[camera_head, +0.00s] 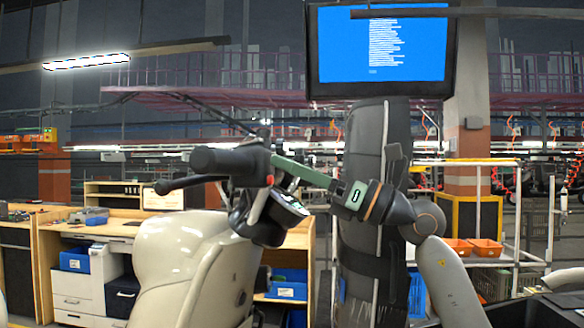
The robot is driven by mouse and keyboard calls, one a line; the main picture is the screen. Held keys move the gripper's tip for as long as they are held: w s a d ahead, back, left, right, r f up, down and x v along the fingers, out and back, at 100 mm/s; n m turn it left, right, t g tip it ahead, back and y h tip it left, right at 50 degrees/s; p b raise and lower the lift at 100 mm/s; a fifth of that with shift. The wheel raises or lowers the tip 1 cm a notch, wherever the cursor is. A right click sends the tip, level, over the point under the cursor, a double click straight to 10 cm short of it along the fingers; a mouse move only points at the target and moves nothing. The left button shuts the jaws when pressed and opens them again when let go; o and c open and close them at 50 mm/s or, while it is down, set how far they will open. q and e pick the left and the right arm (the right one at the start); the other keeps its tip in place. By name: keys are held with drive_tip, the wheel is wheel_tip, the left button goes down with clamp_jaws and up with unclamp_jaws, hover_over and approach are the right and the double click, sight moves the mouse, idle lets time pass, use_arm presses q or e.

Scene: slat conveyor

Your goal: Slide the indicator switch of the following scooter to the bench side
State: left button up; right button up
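The cream scooter (180,258) stands at lower left, its front body toward me. Its handlebar has a thick black grip (222,160) and a black lever (185,184) pointing left. A dark switch housing (250,165) with a small red spot sits at the inner end of the grip. The indicator switch itself is too small to make out. My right gripper (278,172) reaches in from the right, its slim green-grey fingers against or just in front of this housing. Contact and finger gap cannot be told. My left gripper is not in view.
A wooden workbench (75,228) with drawers and blue bins (75,260) stands behind at left. Orange bins (485,247) sit on a white rack at right. Open space above the handlebar is clear.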

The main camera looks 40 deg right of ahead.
drive_tip(key=shift+o, duration=0.3)
drive_tip(key=shift+s+a, duration=0.1)
drive_tip(key=b+v, duration=0.7)
drive_tip(key=v, duration=0.5)
drive_tip(key=shift+s+b, duration=0.2)
drive_tip(key=shift+b, duration=0.1)
drive_tip(key=shift+f, duration=0.1)
